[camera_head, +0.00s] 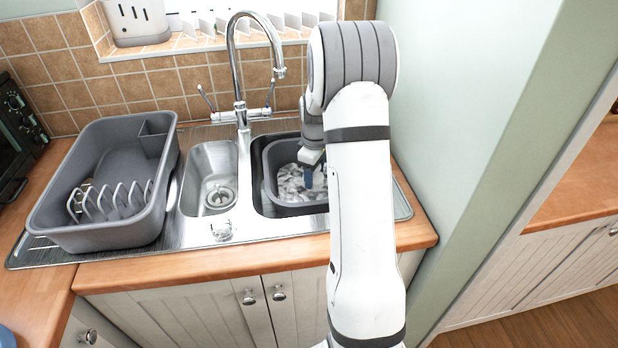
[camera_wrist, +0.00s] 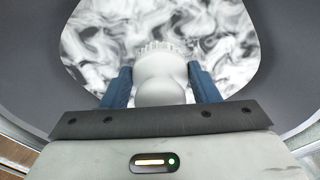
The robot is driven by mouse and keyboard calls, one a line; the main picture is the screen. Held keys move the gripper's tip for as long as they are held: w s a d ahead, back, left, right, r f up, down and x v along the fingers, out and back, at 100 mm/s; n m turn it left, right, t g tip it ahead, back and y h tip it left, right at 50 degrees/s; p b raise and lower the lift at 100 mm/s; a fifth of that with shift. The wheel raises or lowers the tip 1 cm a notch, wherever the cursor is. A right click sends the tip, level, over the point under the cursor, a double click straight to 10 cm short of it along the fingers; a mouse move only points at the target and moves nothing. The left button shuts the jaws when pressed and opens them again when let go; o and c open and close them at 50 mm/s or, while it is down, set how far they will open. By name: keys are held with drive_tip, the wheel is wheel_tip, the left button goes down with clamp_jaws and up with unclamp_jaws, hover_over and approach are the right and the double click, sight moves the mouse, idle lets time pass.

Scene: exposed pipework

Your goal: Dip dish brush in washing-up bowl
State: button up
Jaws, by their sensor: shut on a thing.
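The washing-up bowl (camera_head: 271,160) is dark grey and sits in the right-hand sink basin. It holds white-and-grey, sudsy-looking water (camera_wrist: 100,32). My gripper (camera_wrist: 160,88) points down into the bowl, with its blue fingers closed on both sides of the white dish brush (camera_wrist: 158,68). In the wrist view the bristles show at the brush's far edge, against the water. I cannot tell how deep the brush reaches. In the head view my gripper (camera_head: 308,178) is over the bowl, and my arm hides the bowl's right side and the brush.
A grey dish rack tub (camera_head: 100,235) stands on the left drainer. A small empty basin (camera_head: 209,165) lies between it and the bowl. The tall chrome tap (camera_head: 238,80) rises behind the basins, and a green wall (camera_head: 440,110) stands close on the right.

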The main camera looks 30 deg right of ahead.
drive_tip(key=shift+r+p, duration=3.4)
drive_tip(key=shift+r, duration=2.25)
wheel_tip(320, 180, up, 4)
drive_tip(key=shift+p, duration=1.25)
drive_tip(key=shift+s, duration=0.1)
drive_tip(key=shift+w+a+r+m, duration=0.1)
drive_tip(key=shift+w+a+m, duration=0.3)
drive_tip(key=shift+a+m, duration=2)
drive_tip(key=shift+w+a+r+m, duration=0.1)
drive_tip(key=shift+w+a+m, duration=0.35)
drive_tip(key=shift+a+m, duration=1.9)
drive_tip(key=shift+w+a+r+m, duration=0.1)
drive_tip(key=shift+w+a+m, duration=0.5)
drive_tip(key=shift+a, duration=3.45)
